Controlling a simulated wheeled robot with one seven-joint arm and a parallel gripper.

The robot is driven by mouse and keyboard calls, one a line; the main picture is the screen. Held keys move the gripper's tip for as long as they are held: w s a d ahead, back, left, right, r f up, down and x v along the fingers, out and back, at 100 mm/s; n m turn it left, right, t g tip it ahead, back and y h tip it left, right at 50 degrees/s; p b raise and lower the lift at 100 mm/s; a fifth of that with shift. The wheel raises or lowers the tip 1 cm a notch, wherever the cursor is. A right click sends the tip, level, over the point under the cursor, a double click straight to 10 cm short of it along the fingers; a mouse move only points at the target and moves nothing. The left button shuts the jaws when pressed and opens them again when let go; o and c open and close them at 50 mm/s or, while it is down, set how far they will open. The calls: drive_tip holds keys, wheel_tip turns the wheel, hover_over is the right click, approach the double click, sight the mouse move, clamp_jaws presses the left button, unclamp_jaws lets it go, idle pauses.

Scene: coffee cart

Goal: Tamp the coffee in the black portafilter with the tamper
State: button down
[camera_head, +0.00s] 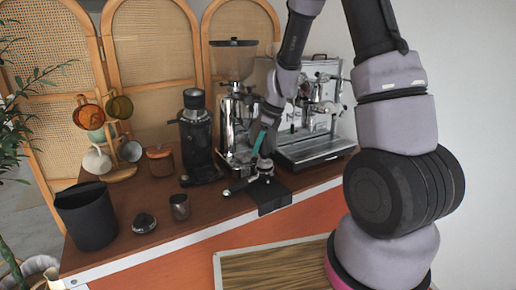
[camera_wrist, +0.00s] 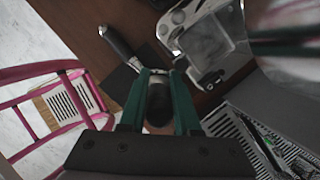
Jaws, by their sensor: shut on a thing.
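The black portafilter (camera_head: 240,185) lies at the counter's front edge, its handle pointing left. In the wrist view its black handle (camera_wrist: 117,42) with a silver end runs toward the space beneath my fingers. My gripper (camera_head: 262,153) points down above the portafilter's basket end. In the wrist view my gripper (camera_wrist: 160,92) has its teal fingers shut on the dark, rounded handle of the tamper (camera_wrist: 158,102). The tamper's base and the portafilter's basket are hidden or too small to make out, so I cannot tell whether they touch.
A black mat (camera_head: 272,199) hangs over the counter edge. A grinder (camera_head: 236,110) and espresso machine (camera_head: 312,135) stand behind. A black grinder (camera_head: 197,140), steel cup (camera_head: 180,207), dark round item (camera_head: 144,222) and black bin (camera_head: 88,215) stand left. The front-left counter has bare room.

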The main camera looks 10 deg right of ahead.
drive_tip(key=shift+r, duration=2.85)
